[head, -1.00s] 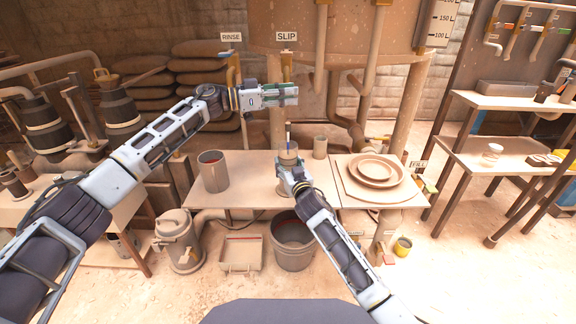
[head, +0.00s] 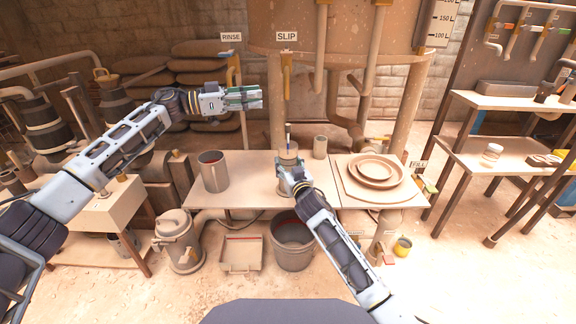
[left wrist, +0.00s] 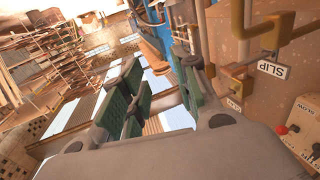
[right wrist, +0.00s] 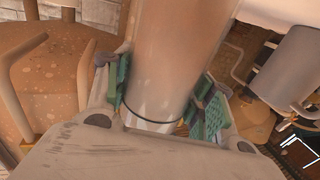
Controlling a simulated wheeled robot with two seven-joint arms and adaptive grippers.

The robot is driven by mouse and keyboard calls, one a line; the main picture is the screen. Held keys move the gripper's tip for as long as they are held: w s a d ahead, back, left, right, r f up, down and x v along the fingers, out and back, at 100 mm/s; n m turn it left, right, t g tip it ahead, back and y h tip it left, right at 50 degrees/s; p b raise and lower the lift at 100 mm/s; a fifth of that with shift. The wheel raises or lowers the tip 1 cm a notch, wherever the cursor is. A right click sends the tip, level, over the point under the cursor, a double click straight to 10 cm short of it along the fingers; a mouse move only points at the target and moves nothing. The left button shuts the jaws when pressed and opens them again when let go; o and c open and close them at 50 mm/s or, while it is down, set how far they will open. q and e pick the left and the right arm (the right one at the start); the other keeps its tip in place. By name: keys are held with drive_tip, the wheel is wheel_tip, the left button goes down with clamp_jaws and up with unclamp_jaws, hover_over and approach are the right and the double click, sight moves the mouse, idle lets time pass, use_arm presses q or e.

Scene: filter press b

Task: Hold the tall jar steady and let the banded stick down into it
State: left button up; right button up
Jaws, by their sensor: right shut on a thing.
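The tall jar (head: 288,159) stands upright at the back middle of the table, and its grey side fills the middle of the right wrist view (right wrist: 178,55). My right gripper (head: 290,174) is shut around the jar, a pad on either side. The banded stick (head: 288,136) pokes upright out of the jar's mouth, with a blue part showing; its lower end is hidden. My left gripper (head: 258,98) is up in the air, left of and above the jar. Its green-padded fingers are apart and empty in the left wrist view (left wrist: 160,92).
A grey mug (head: 213,172) stands left on the table, and a small cup (head: 320,147) is right of the jar. Stacked plates (head: 376,172) lie at the right. Pipes with taps under the SLIP sign (head: 286,36) hang behind. A bucket (head: 292,245) is below.

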idle(0.3)
idle(0.5)
drive_tip(key=o, duration=1.7)
drive_tip(key=shift+s, duration=0.1)
drive_tip(key=shift+v, duration=5.9)
drive_tip(key=shift+d, duration=0.1)
